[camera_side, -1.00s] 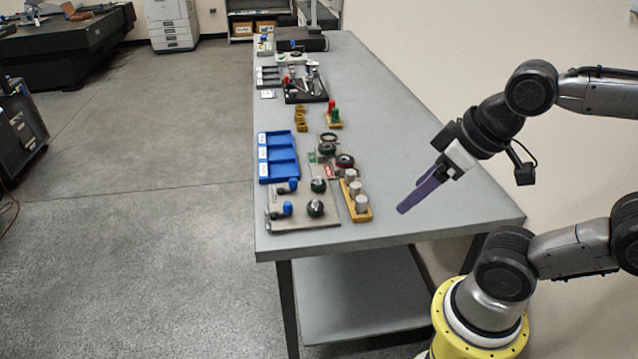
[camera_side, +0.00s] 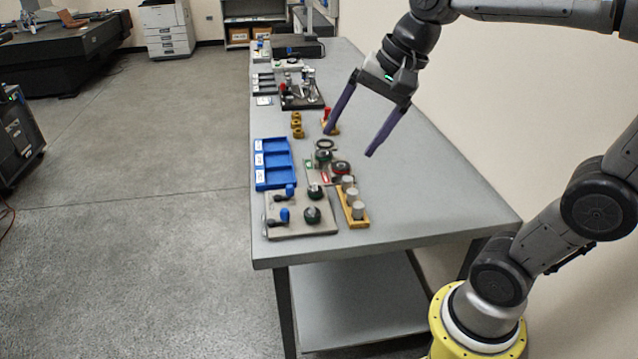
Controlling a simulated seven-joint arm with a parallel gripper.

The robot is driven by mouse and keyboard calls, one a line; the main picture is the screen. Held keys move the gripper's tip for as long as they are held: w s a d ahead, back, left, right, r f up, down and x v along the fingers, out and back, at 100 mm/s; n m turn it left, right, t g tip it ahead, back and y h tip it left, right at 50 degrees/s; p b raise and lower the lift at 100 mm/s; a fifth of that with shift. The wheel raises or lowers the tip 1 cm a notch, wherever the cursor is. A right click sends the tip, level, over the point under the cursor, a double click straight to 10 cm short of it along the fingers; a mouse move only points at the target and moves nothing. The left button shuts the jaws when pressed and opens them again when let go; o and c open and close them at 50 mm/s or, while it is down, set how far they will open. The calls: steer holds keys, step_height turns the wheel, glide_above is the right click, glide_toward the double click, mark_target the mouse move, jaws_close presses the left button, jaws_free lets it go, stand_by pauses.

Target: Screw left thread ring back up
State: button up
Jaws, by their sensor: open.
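My gripper (camera_side: 349,142) is open and empty above the bench, its two purple fingers spread wide and pointing down. Its left fingertip appears in front of the red-topped piece, but I cannot tell its height. Below and left of the fingers are small round dark parts: a black ring (camera_side: 325,144), a green-and-black one (camera_side: 323,157) and a red-and-black one (camera_side: 341,168). Two more dark round parts (camera_side: 312,215) sit on the grey front plate (camera_side: 290,232). The parts are too small to tell which is the left thread ring or how its thread stands.
A blue three-compartment tray (camera_side: 259,178) lies left of the round parts. A wooden block with grey cylinders (camera_side: 357,210) stands to their right. Blue-handled pieces (camera_side: 284,214) lie on the front plate. A dark stand (camera_side: 302,100) is farther back. The bench's right side is clear.

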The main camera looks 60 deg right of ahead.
steer(key=w+d+f+m, duration=0.2)
steer(key=w+d+m, duration=0.4)
steer(key=w, duration=0.4)
steer(key=m+g+y, duration=0.2)
steer(key=m, duration=0.2)
glide_above(317, 188)
steer(key=s+d, duration=0.1)
steer(key=s, duration=0.1)
step_height(317, 188, down, 8)
steer(key=s+d+f+m, duration=0.1)
steer(key=d+f, duration=0.3)
steer(key=f, duration=0.1)
steer(key=x, duration=1.3)
steer(key=shift+a+f, duration=0.1)
steer(key=shift+f, duration=0.25)
jaws_close()
